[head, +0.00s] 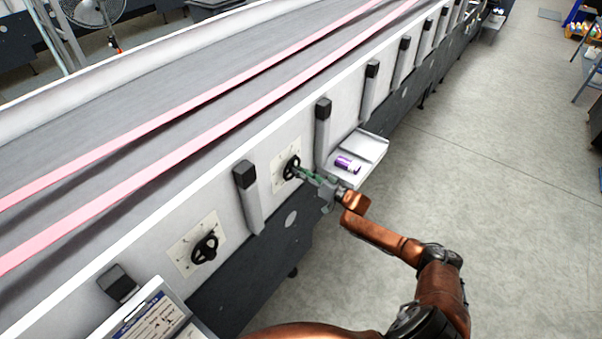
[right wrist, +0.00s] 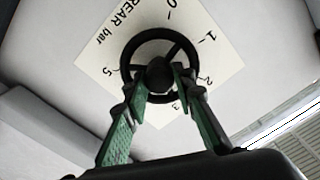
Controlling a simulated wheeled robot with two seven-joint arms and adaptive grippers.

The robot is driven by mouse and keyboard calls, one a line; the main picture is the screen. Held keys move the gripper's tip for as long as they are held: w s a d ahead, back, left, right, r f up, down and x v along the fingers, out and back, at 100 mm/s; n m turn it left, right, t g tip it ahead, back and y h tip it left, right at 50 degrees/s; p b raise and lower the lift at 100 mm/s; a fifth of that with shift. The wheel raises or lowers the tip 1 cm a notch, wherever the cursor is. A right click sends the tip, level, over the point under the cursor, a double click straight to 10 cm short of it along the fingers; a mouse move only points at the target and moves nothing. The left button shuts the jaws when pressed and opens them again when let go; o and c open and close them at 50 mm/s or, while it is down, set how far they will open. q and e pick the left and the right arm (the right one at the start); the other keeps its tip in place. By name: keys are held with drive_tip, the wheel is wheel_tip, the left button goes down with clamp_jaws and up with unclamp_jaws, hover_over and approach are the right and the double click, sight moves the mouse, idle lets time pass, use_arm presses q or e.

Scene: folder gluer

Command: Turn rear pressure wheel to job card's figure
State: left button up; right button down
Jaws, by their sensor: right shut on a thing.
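The rear pressure wheel (head: 291,167) is a black handwheel on a white square plate on the machine's side. In the right wrist view the wheel (right wrist: 128,54) fronts a plate (right wrist: 200,60) marked "REAR bar", with figures 0, 1, 2, 3 and 5 readable; part of the scale is hidden. My right gripper (head: 300,171) is at the wheel, its green fingers (right wrist: 159,85) shut on the wheel's hub area. A card with a blue header (head: 150,322) stands at the lower left; its text is too small to read. My left gripper is not in view.
A second black handwheel (head: 205,248) is on a plate nearer on the same side. A small white tray (head: 371,148) holding a purple-and-white container (head: 347,164) juts out beside my right gripper. Black-capped posts (head: 247,195) line the machine.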

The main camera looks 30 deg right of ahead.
drive_tip(key=shift+f, duration=0.1)
drive_tip(key=c, duration=1.6)
unclamp_jaws()
drive_tip(key=v, duration=1.2)
drive_tip(key=shift+d, duration=0.1)
